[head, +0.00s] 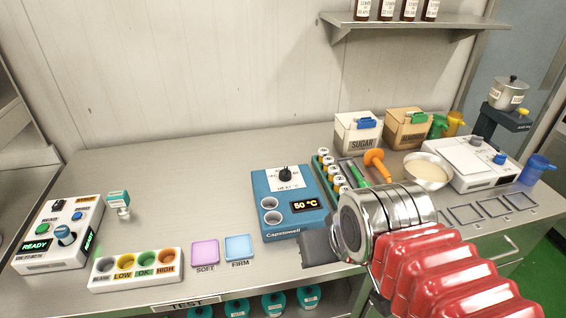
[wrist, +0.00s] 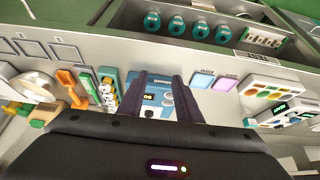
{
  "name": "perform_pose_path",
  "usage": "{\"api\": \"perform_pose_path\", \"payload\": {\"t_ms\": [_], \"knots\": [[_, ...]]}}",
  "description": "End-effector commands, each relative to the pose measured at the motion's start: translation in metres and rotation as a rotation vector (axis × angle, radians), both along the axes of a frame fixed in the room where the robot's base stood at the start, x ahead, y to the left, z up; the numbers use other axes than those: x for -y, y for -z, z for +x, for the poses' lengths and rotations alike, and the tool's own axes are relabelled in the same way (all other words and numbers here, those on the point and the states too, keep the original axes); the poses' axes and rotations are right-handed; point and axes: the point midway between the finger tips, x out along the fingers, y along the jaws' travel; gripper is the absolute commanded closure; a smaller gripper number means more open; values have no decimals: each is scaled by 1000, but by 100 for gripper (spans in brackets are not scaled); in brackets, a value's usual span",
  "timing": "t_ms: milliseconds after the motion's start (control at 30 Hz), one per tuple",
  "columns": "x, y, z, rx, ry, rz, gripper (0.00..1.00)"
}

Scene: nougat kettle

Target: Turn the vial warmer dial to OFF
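The vial warmer (head: 262,205) is a blue box on the steel bench, with two round wells and a display reading 50 °C. Its black dial (head: 285,174) sits on a white label at the top; the label's small print is partly hidden by the dial, and I cannot read the setting. My gripper (head: 312,247) is low at the warmer's front right corner, apart from the dial. In the wrist view my gripper (wrist: 161,76) has two dark fingers spread apart with nothing held. The warmer (wrist: 150,86) shows between and beyond them.
Purple (head: 205,253) and blue (head: 239,247) pads and a four-well colour block (head: 137,270) lie left. Sugar box (head: 358,133) stands behind right. Bench behind the warmer is clear.

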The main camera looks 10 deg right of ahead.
Motion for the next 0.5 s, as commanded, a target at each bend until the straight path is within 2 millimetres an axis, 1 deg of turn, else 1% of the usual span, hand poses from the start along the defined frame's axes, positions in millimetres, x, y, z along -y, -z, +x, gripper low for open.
{"api": "perform_pose_path", "payload": {"t_ms": [300, 500], "knots": [[0, 0, 0, 0, 0, 0, 69], [0, -4, 4, -5, 21, 14, 55]]}}
